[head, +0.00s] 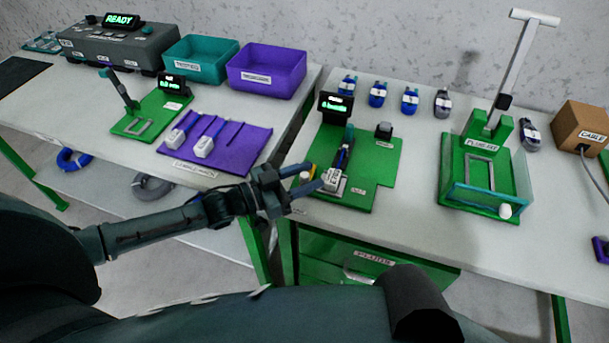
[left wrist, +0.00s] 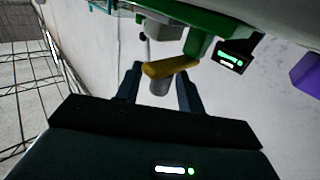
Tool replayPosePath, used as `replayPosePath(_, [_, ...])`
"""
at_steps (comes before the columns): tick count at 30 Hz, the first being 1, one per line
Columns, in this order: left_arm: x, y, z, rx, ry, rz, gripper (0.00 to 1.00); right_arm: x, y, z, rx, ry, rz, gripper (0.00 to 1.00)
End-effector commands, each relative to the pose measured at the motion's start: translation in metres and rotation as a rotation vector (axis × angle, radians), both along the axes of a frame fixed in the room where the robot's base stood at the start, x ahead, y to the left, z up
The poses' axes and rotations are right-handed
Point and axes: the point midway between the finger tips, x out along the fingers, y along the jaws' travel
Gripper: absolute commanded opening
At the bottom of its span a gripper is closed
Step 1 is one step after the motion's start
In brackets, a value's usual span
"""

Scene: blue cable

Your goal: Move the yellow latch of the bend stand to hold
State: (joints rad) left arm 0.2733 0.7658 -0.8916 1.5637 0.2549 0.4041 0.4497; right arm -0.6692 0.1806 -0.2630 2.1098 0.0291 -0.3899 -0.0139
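The bend stand (head: 373,184) is a green board at the middle of the table, with a small lit display (head: 335,106) at its back left. Its yellow latch (head: 312,171) is at the left edge; in the left wrist view the latch (left wrist: 171,67) is a yellow bar with a grey cylindrical knob (left wrist: 159,87) below it. My left gripper (head: 306,178) is at the latch; its fingers (left wrist: 160,90) are apart, one on each side of the knob, with gaps showing. A blue cable with a white connector (head: 333,179) lies in the stand. My right gripper is not in view.
A green fixture (head: 487,205) with a tall lever and clear guard stands to the right. A purple mat (head: 237,150) with white connectors lies on the left table. Several blue connectors (head: 377,95) line the back. Free table lies between the stand and the right fixture.

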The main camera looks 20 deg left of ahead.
Motion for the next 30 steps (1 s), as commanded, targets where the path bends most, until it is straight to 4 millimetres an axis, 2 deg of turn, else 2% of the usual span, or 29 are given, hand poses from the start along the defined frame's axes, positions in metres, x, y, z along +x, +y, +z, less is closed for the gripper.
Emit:
replayPosePath(1, [-0.0001, 0.0002, 0.0000, 0.000, 0.000, 0.000, 0.34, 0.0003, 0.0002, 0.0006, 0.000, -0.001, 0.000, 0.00])
replayPosePath(14, [-0.0002, 0.0005, 0.0001, 0.000, 0.000, 0.000, 0.00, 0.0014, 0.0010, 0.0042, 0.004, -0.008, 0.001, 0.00])
replayPosePath(30, [-0.0008, -0.0018, 0.0013, -0.003, 0.002, 0.030, 0.00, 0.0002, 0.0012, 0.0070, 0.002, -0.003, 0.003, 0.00])
